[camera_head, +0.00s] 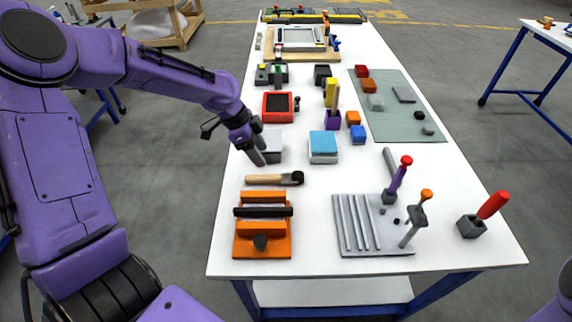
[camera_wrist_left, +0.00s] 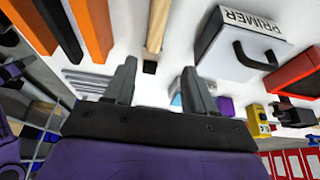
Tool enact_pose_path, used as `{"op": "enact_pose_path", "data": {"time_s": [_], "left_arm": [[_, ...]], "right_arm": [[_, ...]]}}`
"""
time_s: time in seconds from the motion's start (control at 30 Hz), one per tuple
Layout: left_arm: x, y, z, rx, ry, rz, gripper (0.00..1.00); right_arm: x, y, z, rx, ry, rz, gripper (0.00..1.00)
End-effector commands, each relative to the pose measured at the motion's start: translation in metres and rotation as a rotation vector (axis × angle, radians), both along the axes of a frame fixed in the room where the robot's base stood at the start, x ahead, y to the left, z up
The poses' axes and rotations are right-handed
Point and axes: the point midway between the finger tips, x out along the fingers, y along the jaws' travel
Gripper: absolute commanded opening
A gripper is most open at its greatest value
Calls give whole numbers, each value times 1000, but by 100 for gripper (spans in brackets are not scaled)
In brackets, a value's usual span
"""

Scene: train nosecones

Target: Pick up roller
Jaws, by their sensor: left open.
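A black cylinder, roller-like, lies across an orange stand (camera_head: 263,251) at the near left of the table. In the left wrist view, orange bars (camera_wrist_left: 92,28) and a black bar (camera_wrist_left: 58,28) show at upper left. A wooden-handled tool with a black end (camera_head: 264,180) lies just behind the stand; its handle also shows in the left wrist view (camera_wrist_left: 157,25). I cannot tell for sure which is the roller. My left gripper (camera_head: 258,157) is open and empty, above the table beside a grey-white box; its fingers show in the left wrist view (camera_wrist_left: 160,88). My right gripper is out of view.
The box (camera_head: 271,143) reads PRIMER in the left wrist view (camera_wrist_left: 240,38) and has a black handle. A grey ribbed rack (camera_head: 357,223) with upright tools stands to the right. A red tray (camera_head: 278,107) and a blue-topped box (camera_head: 323,145) stand farther back.

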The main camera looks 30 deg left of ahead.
Motion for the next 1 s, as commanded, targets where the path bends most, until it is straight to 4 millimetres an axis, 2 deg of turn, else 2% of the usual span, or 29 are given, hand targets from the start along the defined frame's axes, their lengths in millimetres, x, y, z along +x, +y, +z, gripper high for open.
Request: {"op": "enact_pose_path", "data": {"time_s": [0.2, 0.37, 0.5, 0.6, 0.87, 0.97, 1.0], "left_arm": [[5, -14, -35, -1, 4, -4, 55], [11, -20, -53, -1, 7, -3, 55], [16, -26, -75, 0, 9, -3, 55], [18, -29, -90, 1, 6, -1, 55], [19, -31, -96, 0, 3, 1, 55], [19, -31, -95, 0, 3, 1, 26], [19, -31, -95, 0, 3, 1, 13]], "right_arm": [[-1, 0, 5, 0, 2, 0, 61], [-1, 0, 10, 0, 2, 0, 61], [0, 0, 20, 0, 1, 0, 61], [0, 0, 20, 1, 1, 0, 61], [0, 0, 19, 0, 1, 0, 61], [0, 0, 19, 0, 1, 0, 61], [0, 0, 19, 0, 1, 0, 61]]}}
